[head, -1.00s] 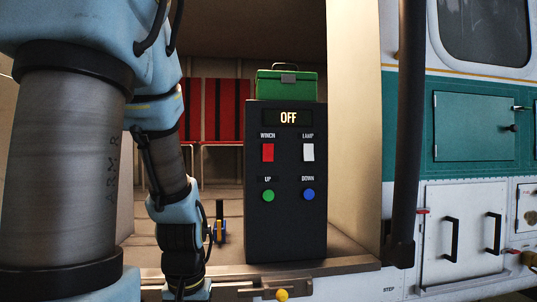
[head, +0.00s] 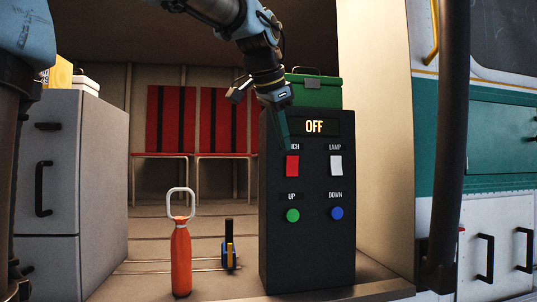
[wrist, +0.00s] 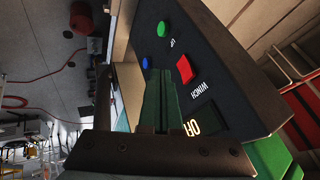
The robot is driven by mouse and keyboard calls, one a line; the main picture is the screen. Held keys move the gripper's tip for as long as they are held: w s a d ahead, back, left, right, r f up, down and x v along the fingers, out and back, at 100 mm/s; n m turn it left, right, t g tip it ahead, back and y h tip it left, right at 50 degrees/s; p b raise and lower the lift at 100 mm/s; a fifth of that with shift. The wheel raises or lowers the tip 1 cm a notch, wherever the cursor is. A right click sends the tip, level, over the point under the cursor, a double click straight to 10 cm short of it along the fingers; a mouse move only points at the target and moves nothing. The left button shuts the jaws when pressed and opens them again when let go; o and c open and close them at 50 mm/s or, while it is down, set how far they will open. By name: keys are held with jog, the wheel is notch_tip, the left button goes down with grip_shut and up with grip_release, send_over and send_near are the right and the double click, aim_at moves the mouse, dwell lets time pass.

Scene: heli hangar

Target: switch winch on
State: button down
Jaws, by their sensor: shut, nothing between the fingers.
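The black control box (head: 307,240) stands on the cabin floor, and its display (head: 314,127) reads OFF. The red winch switch (head: 292,166) is at the upper left of its face, under a label partly covered by my fingers. It also shows in the wrist view (wrist: 185,69), just right of my fingertips. My gripper (head: 285,142) is shut and empty, pointing down at the box face just above the red switch. I cannot tell whether it touches the box. In the wrist view the shut green fingers (wrist: 160,75) hide the lamp switch.
The white lamp switch (head: 336,166), green UP button (head: 293,215) and blue DOWN button (head: 337,213) are close by. A green case (head: 318,90) sits on the box. An orange bottle-like object (head: 181,258) and a grey cabinet (head: 80,190) stand to the left.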

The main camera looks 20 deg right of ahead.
jog(key=shift+m+h, duration=0.3)
jog(key=shift+m, duration=0.3)
jog(key=r, duration=0.2)
jog(key=s+r, duration=0.1)
jog(key=r, duration=0.1)
jog(key=shift+d+r, duration=0.1)
jog(key=shift+r, duration=0.1)
jog(key=p, duration=0.3)
send_near(292, 166)
jog(key=d+f, duration=0.1)
jog(key=f, duration=0.1)
jog(key=d+f, duration=0.2)
jog(key=shift+f, duration=0.1)
jog(key=shift+w+d+p, duration=0.15)
jog(key=shift+w+p, duration=0.2)
jog(key=shift+w, duration=0.45)
